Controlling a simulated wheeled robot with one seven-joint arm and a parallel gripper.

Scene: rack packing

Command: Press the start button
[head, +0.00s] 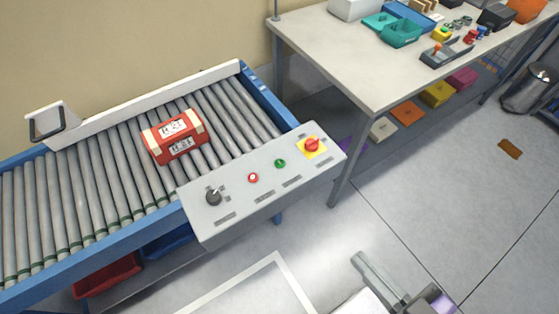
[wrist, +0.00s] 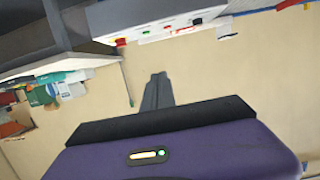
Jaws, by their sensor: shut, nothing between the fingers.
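The grey control panel (head: 232,203) sits at the front edge of the roller conveyor. It carries a green button (head: 280,163), a red button (head: 253,178), a black knob (head: 213,197) and a red emergency stop (head: 312,145) on a yellow plate. My gripper (head: 362,262) is in front of and below the panel in the head view, apart from it. In the wrist view my gripper (wrist: 157,78) is shut and empty. The panel's controls show small near the top there, with the green button (wrist: 146,33) beyond the fingertips.
A red parcel (head: 174,136) lies on the conveyor rollers (head: 90,195). A worktable (head: 340,50) with containers and small parts stands at the back right, its corner close to the panel. A bin (head: 528,88) stands at far right. Open floor (head: 430,190) lies right of my gripper.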

